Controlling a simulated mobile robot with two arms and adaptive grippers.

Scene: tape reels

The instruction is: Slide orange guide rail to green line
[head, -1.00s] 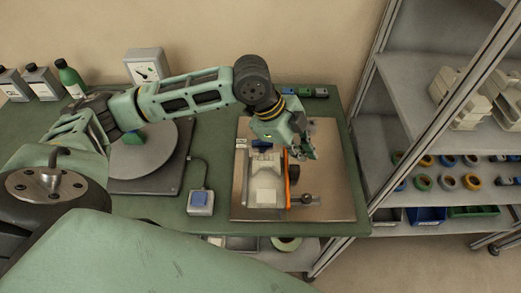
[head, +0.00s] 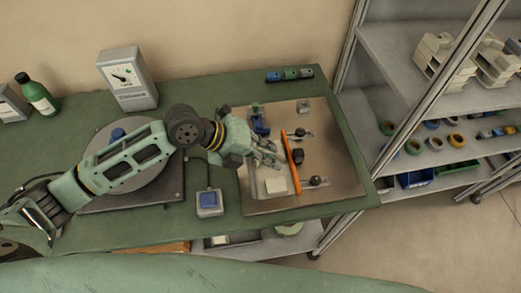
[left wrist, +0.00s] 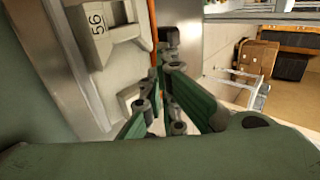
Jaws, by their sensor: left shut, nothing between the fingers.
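The orange guide rail (head: 293,165) is a thin bar standing on the brown metal plate (head: 335,165), running from back to front; a short piece shows in the left wrist view (left wrist: 153,35). A black knob (head: 298,156) sits just right of it. My left gripper (head: 277,156) is shut and empty, low over the plate close to the rail's left side; I cannot tell whether it touches. Its fingers (left wrist: 163,90) show at the centre of the left wrist view. I cannot make out a green line. My right gripper is not in view.
A pale block (head: 275,186) lies left of the rail. A blue button box (head: 208,202) and a grey turntable (head: 105,165) stand to the left. The plate's right part is bare.

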